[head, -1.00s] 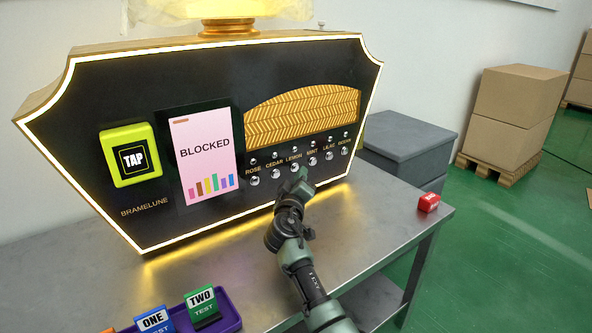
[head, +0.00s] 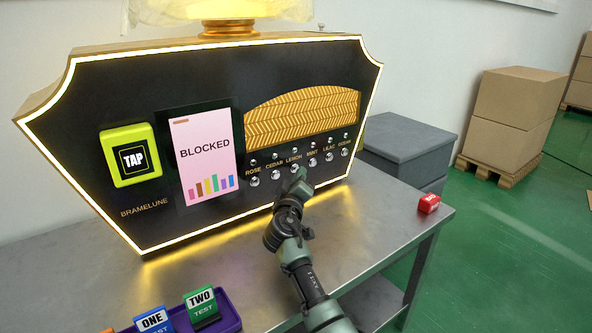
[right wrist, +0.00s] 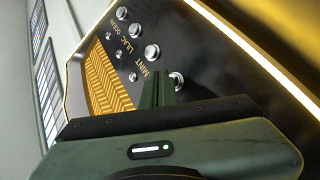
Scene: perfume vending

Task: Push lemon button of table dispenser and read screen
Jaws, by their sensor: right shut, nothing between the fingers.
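The table dispenser (head: 100,75) is a large black panel with a glowing edge. Its pink screen (head: 205,130) reads BLOCKED above small coloured bars. The round silver lemon button (head: 295,168) is third from the left in the button row, under its LEMON label. My right gripper (head: 302,178) is shut and empty, with its tip just in front of and below the lemon button. In the right wrist view, the fingers (right wrist: 160,90) point at the panel and partly cover a silver button that appears to be lemon (right wrist: 177,79). I cannot tell whether they touch it. My left gripper is not in view.
The mint button (head: 312,161) is close on the right and the cedar button (head: 276,174) on the left. A yellow TAP pad (head: 132,155) is left of the screen.

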